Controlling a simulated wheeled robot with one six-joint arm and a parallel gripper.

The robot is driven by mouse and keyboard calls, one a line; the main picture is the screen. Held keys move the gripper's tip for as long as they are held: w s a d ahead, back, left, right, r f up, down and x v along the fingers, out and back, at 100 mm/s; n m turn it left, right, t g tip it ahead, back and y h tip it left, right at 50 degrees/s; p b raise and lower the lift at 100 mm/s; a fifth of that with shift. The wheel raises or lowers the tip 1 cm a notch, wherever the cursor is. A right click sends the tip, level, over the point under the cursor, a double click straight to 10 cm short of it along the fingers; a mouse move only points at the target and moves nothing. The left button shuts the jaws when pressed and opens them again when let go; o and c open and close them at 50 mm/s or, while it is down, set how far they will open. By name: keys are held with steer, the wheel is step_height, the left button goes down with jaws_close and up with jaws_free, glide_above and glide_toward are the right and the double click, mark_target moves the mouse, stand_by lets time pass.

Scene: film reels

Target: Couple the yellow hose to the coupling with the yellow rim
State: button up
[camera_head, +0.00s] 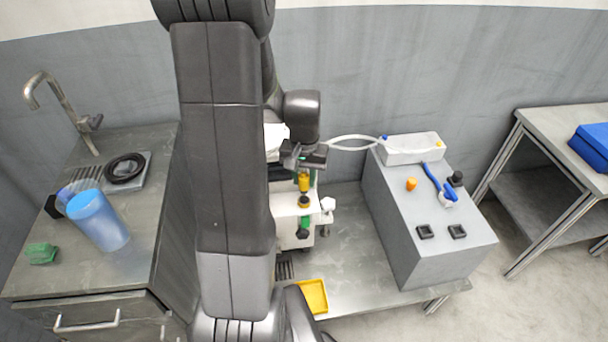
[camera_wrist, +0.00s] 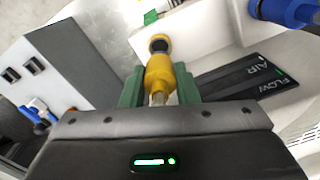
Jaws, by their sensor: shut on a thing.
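My gripper (camera_head: 303,168) is shut on the yellow hose's connector (camera_head: 304,182). In the wrist view the yellow connector (camera_wrist: 160,78) sits between the green finger pads, pointing away from my wrist. Just past its tip is the coupling with the yellow rim (camera_wrist: 159,43), a dark round opening on the white machine. In the head view this coupling (camera_head: 304,201) is right below the connector, roughly in line with it. I cannot tell whether the two touch. The rest of the yellow hose is hidden.
The white machine (camera_head: 287,235) has a green part (camera_head: 304,226) and a white knob (camera_head: 327,204). A blue fitting (camera_wrist: 284,10) is close by at upper right. A grey block (camera_head: 430,245) stands to the right; a yellow tray (camera_head: 312,295) lies in front.

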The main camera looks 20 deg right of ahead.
mark_target(304, 189)
steer(key=shift+f+b, duration=1.15)
steer(key=shift+f, duration=0.75)
steer(key=shift+f+b, duration=0.5)
steer(key=shift+f, duration=0.1)
steer(key=o, duration=0.7)
steer(key=shift+r, duration=0.15)
steer(key=shift+r+p, duration=4.3)
steer(key=shift+r, duration=1.15)
steer(key=shift+f, duration=0.15)
step_height(304, 189, down, 9)
steer(key=b, duration=0.7)
